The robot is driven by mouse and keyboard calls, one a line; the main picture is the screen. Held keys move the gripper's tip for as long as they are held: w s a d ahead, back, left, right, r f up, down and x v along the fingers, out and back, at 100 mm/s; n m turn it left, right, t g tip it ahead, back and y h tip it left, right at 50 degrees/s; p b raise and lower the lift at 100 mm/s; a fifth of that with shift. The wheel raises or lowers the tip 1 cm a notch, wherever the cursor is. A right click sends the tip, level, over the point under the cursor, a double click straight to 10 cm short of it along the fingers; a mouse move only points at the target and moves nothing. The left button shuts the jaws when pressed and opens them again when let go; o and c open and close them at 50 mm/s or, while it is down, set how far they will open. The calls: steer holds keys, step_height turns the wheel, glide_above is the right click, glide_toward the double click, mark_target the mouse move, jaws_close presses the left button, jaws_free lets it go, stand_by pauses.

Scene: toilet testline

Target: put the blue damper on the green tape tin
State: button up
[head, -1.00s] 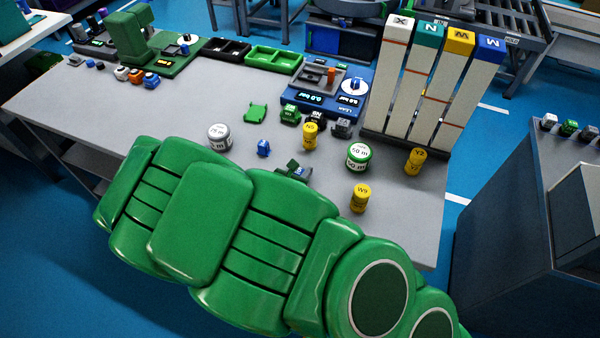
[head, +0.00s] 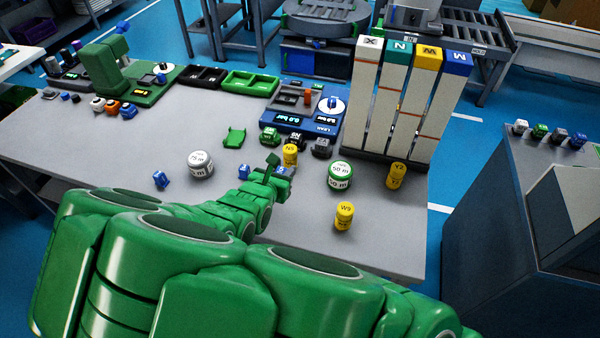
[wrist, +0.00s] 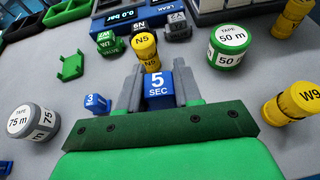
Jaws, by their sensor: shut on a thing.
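My gripper (head: 278,170) is shut on a blue block marked "5 SEC" (wrist: 159,88), which I take as the blue damper. In the wrist view it sits between the two grey fingers (wrist: 160,95). In the head view it shows small and partly covered (head: 286,172); whether it is clear of the table I cannot tell. The green tape tin (head: 341,178), white-banded and marked "50 m", stands upright to the right of my gripper, apart from it. In the wrist view the tin is at upper right (wrist: 228,45).
A yellow N5 cylinder (wrist: 145,50) stands close beyond the held block. A blue block marked 3 (wrist: 97,103) and a grey 75 m tin (head: 201,165) are to the left. Yellow W9 (head: 344,217) and Y2 (head: 396,176) cylinders stand near the green tin.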

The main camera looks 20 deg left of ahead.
mark_target(343, 167)
steer(key=w+d+r+m+h, duration=0.2)
steer(key=w+d, duration=0.4)
steer(key=d, duration=0.1)
steer(key=w+d+r+m+h, duration=0.2)
steer(key=w+d+r, duration=0.1)
steer(key=w+d, duration=0.35)
steer(key=shift+g, duration=0.4)
steer(key=shift+s+d+f, duration=0.1)
steer(key=shift+s+f, duration=0.05)
steer(key=shift+f, duration=1.25)
steer(key=shift+s+d+f, duration=0.1)
steer(key=shift+f, duration=1.3)
steer(key=shift+s+d+f, duration=0.1)
steer(key=shift+s+f, duration=0.05)
steer(key=shift+f, duration=1.25)
steer(key=shift+f, duration=0.1)
steer(key=o, duration=1)
steer(key=shift+s+a+r, duration=0.15)
steer(key=shift+s+r, duration=0.05)
steer(key=shift+v, duration=5.75)
